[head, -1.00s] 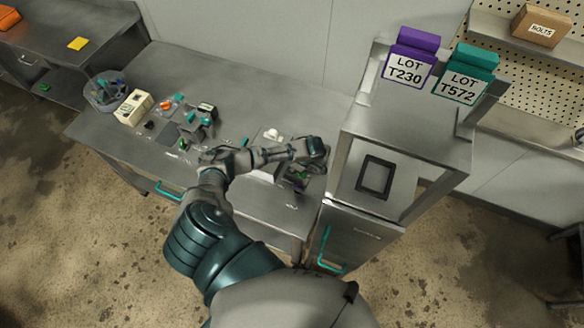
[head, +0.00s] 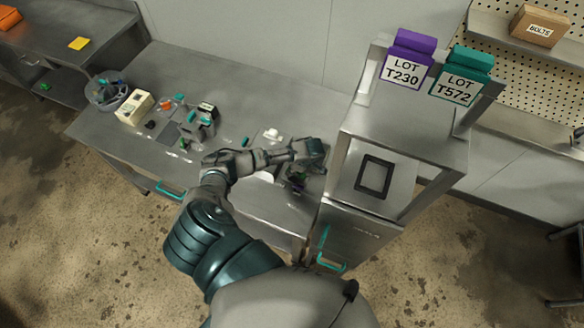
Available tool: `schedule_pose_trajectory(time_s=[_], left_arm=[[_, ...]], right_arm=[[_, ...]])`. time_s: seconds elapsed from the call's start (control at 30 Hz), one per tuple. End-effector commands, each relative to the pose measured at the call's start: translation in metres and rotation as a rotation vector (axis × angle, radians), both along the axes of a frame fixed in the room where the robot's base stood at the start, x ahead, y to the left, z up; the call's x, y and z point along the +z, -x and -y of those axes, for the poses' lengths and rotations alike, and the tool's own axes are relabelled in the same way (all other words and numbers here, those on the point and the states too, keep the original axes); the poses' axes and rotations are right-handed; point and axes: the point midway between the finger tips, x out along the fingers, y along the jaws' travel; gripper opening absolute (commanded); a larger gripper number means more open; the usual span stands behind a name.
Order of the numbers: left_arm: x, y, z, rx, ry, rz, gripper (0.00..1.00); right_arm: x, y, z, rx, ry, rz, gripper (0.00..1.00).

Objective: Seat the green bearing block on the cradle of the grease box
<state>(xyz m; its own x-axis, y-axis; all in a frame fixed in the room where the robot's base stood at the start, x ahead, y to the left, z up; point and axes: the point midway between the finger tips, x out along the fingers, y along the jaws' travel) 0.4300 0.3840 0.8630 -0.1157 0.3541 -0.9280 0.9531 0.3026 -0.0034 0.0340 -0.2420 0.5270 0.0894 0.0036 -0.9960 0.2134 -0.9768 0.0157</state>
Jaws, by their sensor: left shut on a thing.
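My left arm reaches across the steel bench, with its gripper (head: 312,156) over the bench's right end, beside the tall steel cabinet. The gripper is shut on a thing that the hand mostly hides. A pale plate with a white knob-like part (head: 272,134) lies behind the forearm. My right gripper is not in view.
The steel cabinet with a shelf frame (head: 405,140) rises close to the right of my gripper. The back middle of the bench is clear.

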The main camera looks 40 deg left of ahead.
Motion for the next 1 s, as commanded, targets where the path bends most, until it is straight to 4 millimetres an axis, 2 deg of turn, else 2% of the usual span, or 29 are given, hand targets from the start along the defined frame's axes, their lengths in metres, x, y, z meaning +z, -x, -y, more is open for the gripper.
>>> schedule_pose_trajectory(time_s=[1.0], left_arm=[[-0.011,-0.001,0.001,0.000,0.000,0.001,0.00]], right_arm=[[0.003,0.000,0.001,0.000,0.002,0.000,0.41]])
